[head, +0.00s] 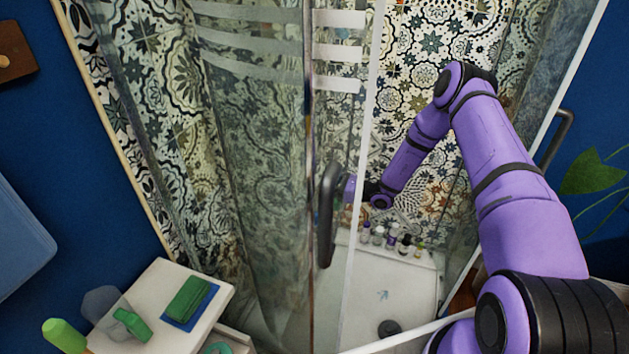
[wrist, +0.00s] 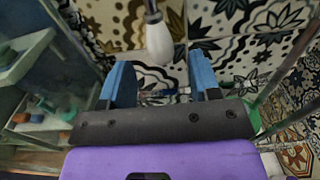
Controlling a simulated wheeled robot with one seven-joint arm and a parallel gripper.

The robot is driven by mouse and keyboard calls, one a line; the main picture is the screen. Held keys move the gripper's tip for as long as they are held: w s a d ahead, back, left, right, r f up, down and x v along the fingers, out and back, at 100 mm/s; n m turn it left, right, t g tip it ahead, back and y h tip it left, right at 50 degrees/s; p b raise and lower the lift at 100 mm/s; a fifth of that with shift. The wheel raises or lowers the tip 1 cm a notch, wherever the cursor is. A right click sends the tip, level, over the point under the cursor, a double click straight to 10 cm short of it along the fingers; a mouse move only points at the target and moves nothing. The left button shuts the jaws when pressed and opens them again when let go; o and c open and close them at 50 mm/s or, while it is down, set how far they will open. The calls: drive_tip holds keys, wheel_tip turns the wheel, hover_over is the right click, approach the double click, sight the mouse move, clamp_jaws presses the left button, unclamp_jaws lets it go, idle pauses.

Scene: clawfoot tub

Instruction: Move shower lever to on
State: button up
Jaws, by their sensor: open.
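My gripper (wrist: 160,64) is open in the wrist view, with its two blue fingers apart and nothing held between them. A white, rounded shower piece (wrist: 159,40) on a metal stem hangs just beyond the fingertips, apart from them. A small shiny metal fitting (wrist: 165,92) shows low between the fingers, partly hidden by the gripper body. I cannot tell whether it is the shower lever. In the head view my arm reaches into the shower stall, and the gripper end is hidden behind the door frame and dark handle. The lever cannot be made out there.
The glass shower door carries a dark handle (head: 327,215). Several small bottles (head: 392,239) stand in the stall at the back. A white cabinet (head: 150,290) with green items stands at the lower left. A plant (head: 592,172) is at the right. Patterned tiles line the walls.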

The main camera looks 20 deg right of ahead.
drive_tip(key=shift+x, duration=2.7)
drive_tip(key=shift+c, duration=0.2)
clamp_jaws()
